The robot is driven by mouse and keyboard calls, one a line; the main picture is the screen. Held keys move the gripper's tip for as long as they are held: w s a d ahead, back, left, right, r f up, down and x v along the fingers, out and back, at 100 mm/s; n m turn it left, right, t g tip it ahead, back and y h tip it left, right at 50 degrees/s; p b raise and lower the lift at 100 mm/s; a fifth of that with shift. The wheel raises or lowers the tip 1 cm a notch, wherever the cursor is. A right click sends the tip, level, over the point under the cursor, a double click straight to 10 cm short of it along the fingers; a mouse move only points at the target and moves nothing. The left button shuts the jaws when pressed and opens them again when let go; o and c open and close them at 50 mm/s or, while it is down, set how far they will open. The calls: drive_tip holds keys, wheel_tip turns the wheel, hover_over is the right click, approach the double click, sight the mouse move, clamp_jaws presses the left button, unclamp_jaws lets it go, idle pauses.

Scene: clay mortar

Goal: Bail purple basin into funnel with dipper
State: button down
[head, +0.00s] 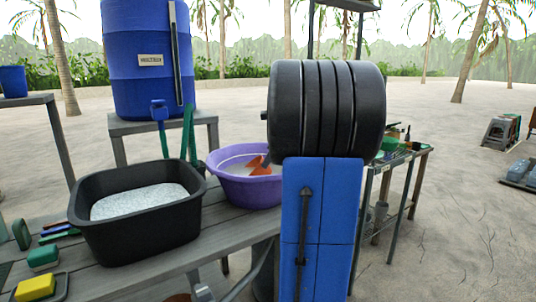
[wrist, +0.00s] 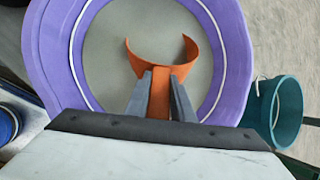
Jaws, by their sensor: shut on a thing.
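The purple basin (head: 250,193) stands on the grey bench, partly hidden by my arm in the head view. In the wrist view the basin (wrist: 235,45) lies under my gripper, with a smooth grey surface inside. My gripper (wrist: 160,82) is shut on the handle of the orange dipper (wrist: 190,58). The dipper's curved rim is over or in the basin's middle; its far side does not show, and I cannot tell how deep it sits. It also shows inside the basin in the head view (head: 257,163). I cannot make out a funnel for certain.
A black tub (head: 140,238) of whitish material stands left of the basin. A blue barrel (head: 143,60) stands behind. A teal vessel (wrist: 267,110) is right of the basin in the wrist view. A side table (head: 400,160) with small items stands at right; open sand lies beyond.

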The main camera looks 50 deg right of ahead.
drive_tip(key=r+t+y, duration=0.1)
drive_tip(key=d+m+t+y, duration=0.1)
drive_tip(key=t, duration=0.1)
drive_tip(key=shift+w+d+r, duration=0.1)
drive_tip(key=shift+d+r, duration=0.05)
drive_tip(key=shift+r, duration=0.25)
wheel_tip(320, 180, up, 8)
drive_tip(key=s+d+m+t+y, duration=0.1)
drive_tip(key=t+y, duration=0.1)
drive_tip(key=t, duration=0.1)
drive_tip(key=shift+s+d+f+t+y, duration=0.2)
drive_tip(key=shift+t+y, duration=0.1)
drive_tip(key=shift+y, duration=0.1)
idle(0.3)
